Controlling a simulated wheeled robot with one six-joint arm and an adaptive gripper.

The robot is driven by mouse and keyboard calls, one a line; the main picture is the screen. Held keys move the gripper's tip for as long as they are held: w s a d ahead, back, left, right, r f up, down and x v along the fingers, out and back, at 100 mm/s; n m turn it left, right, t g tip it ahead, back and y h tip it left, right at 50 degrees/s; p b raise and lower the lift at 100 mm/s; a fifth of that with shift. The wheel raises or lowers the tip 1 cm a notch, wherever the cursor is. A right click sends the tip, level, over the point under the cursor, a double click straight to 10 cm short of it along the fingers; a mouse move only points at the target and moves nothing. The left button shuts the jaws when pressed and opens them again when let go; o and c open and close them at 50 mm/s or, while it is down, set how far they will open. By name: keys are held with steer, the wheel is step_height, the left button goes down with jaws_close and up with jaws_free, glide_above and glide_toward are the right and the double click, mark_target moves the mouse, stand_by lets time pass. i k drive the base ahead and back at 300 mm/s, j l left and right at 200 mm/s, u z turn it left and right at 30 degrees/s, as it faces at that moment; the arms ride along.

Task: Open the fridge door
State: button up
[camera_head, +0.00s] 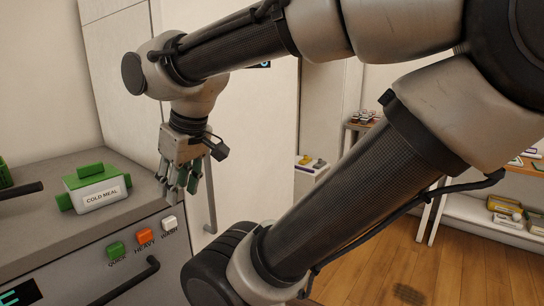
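The fridge door (254,140) is a tall, pale, flat panel behind my arm, and it looks shut. A dark display with a lit blue sign (264,65) sits high on it, partly covered by my arm. A slim grey vertical handle (210,205) runs along the door's left side; its upper part is hidden by my gripper. My gripper (179,188) points down, just left of the handle in the picture. Its fingers look apart, with nothing seen between them. I cannot tell how far it is from the handle in depth.
A grey counter (130,160) at left bears a green and white box marked COLD MEAL (98,188). Below are QUICK, HEAVY and WASH buttons (144,236) and a black bar handle (128,281). Shelves (490,220) stand at right. Wooden floor (400,265) is open between.

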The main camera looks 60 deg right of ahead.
mark_target(254, 116)
steer(key=z, duration=1.45)
steer(key=k+j+z, duration=0.5)
steer(key=k, duration=0.2)
